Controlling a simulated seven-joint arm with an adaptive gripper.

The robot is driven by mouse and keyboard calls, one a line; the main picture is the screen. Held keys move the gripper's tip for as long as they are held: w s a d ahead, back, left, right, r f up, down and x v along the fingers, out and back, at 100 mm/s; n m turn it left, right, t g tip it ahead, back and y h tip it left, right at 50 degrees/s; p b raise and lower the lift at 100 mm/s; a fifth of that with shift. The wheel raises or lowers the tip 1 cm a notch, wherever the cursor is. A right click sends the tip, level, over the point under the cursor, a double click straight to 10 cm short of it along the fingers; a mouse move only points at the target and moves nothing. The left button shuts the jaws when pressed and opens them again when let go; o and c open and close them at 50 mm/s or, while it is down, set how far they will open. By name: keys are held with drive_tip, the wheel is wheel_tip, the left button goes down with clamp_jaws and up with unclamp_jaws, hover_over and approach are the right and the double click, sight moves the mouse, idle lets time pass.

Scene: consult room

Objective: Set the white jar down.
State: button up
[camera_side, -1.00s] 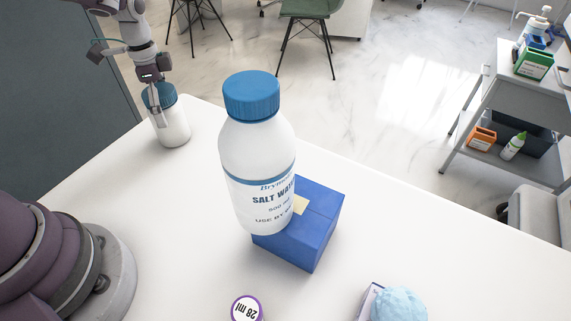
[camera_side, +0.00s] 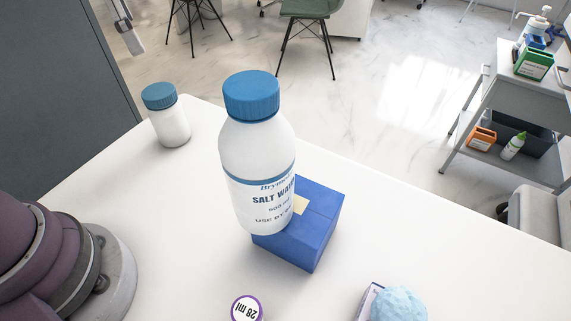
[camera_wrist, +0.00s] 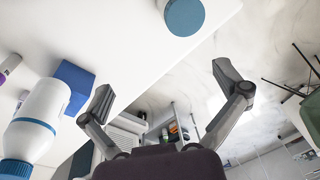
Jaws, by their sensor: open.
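The white jar (camera_side: 172,124) with a blue ribbed lid stands upright on the white table (camera_side: 135,205) near its far left corner. In the wrist view, its blue lid (camera_wrist: 184,14) shows at the top edge, beyond my fingers. My gripper (camera_wrist: 164,88) is open and empty, with its two fingers wide apart and clear of the jar. In the side view only a small part of my gripper (camera_side: 131,38) shows at the top left, above and apart from the jar.
A large salt water bottle (camera_side: 258,155) stands mid-table next to a blue box (camera_side: 318,228). A round 28 ml label or lid (camera_side: 247,308) and a light blue bumpy object (camera_side: 398,304) are at the front. A grey trolley (camera_side: 490,110) stands off the table at right.

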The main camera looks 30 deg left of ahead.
drive_tip(key=s+d+f+n+t, duration=0.1)
drive_tip(key=s+d+n+t, duration=0.2)
drive_tip(key=s+d+n, duration=0.3)
drive_tip(key=s, duration=0.4)
drive_tip(key=shift+t, duration=0.4)
